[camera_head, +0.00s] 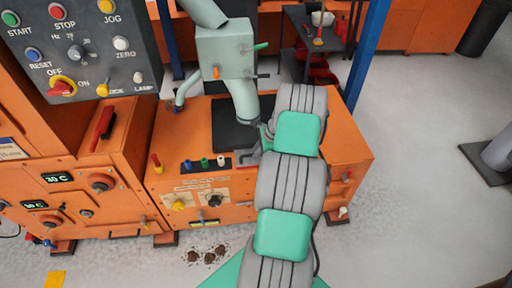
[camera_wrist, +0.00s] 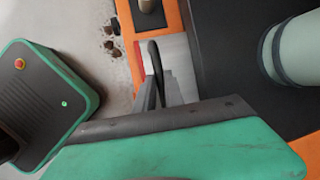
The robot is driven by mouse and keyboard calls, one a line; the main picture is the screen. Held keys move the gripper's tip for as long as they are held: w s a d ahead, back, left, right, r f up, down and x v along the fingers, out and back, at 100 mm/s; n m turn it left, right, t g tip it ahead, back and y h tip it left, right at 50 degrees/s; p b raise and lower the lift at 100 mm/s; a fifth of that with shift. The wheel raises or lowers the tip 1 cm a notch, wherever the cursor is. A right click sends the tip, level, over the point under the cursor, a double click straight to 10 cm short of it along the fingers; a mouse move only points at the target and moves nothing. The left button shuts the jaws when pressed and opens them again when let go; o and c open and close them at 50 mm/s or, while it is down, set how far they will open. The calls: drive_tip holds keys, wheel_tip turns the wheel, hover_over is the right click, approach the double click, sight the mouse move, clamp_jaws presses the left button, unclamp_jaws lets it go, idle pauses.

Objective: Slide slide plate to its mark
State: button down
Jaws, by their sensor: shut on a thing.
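The slide plate is a pale grey metal plate (camera_wrist: 180,62) on the orange machine top, beside a black surface in the wrist view. A dark curved handle (camera_wrist: 154,58) rises from it. My gripper (camera_wrist: 158,88) is shut on this handle, its fingers at the handle's near end. A red strip (camera_wrist: 138,60) lies along the plate's left edge; I cannot tell whether it is the mark. In the head view the plate (camera_head: 244,158) shows only partly at the machine's front edge, left of my arm, with the gripper (camera_head: 262,148) mostly hidden by my wrist.
A pale green spout (camera_head: 245,105) comes down onto the black top (camera_head: 232,135) right behind the plate. Small coloured buttons (camera_head: 205,163) and knobs sit on the front at left. A control panel (camera_head: 80,45) stands at far left. Open floor (camera_head: 420,200) lies to the right.

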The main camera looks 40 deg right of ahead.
drive_tip(key=c, duration=1.4)
unclamp_jaws()
drive_tip(key=shift+c, duration=0.2)
drive_tip(key=v, duration=0.7)
drive_tip(key=shift+s+r, duration=0.15)
drive_tip(key=shift+r, duration=0.2)
drive_tip(key=shift+d, duration=0.15)
